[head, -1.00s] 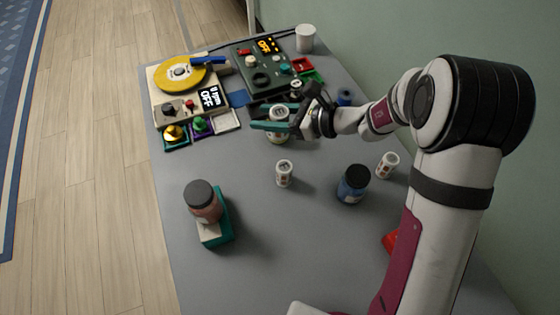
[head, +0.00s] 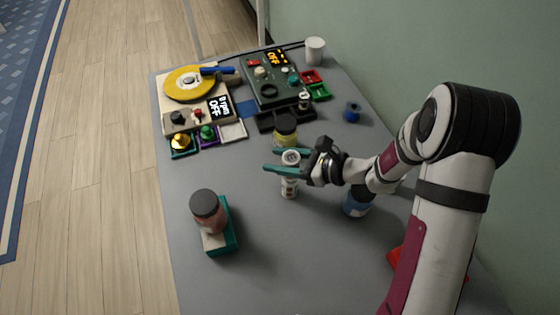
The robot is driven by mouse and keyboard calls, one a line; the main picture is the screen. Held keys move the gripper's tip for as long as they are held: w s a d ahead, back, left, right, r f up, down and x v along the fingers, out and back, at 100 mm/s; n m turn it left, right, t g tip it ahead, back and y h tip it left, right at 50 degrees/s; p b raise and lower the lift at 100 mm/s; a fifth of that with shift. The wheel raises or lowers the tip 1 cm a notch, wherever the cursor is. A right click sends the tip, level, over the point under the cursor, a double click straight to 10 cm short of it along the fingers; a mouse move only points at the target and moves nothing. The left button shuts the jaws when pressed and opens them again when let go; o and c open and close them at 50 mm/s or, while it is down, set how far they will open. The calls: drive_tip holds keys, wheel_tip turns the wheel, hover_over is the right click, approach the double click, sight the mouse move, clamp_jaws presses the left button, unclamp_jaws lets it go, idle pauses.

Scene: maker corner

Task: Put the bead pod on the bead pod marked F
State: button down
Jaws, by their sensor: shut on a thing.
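My gripper (head: 289,163), with teal fingers, is shut on a small white bead pod (head: 291,156) with a dark-marked top. A second white bead pod (head: 289,189) stands upright on the grey table directly below it in the picture. The near finger hides the zone between the two pods, so I cannot tell whether they touch. The held pod looks upright. The letter on either top is not readable.
A yellow-labelled jar (head: 285,130) stands just behind the gripper. A blue jar (head: 356,203) is under my forearm at right. A dark-lidded jar (head: 208,211) sits on a teal-and-white block (head: 219,240) at left. Devices and small trays (head: 233,132) fill the far end.

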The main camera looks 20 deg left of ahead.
drive_tip(key=shift+f, duration=0.65)
drive_tip(key=shift+f, duration=0.15)
drive_tip(key=shift+c, duration=1.8)
unclamp_jaws()
drive_tip(key=v, duration=1.2)
drive_tip(key=s+d+r+n+g+h, duration=0.35)
drive_tip(key=s+r+n+h, duration=0.35)
drive_tip(key=s, duration=0.6)
drive_tip(key=s+d+r+n+t+h, duration=0.1)
drive_tip(key=s+d+n+t+h, duration=0.2)
drive_tip(key=s+d, duration=0.4)
drive_tip(key=d+n+h, duration=0.1)
drive_tip(key=d+n, duration=0.1)
drive_tip(key=shift+s+d+h, duration=0.2)
drive_tip(key=shift+d+h, duration=0.1)
drive_tip(key=shift+d, duration=0.05)
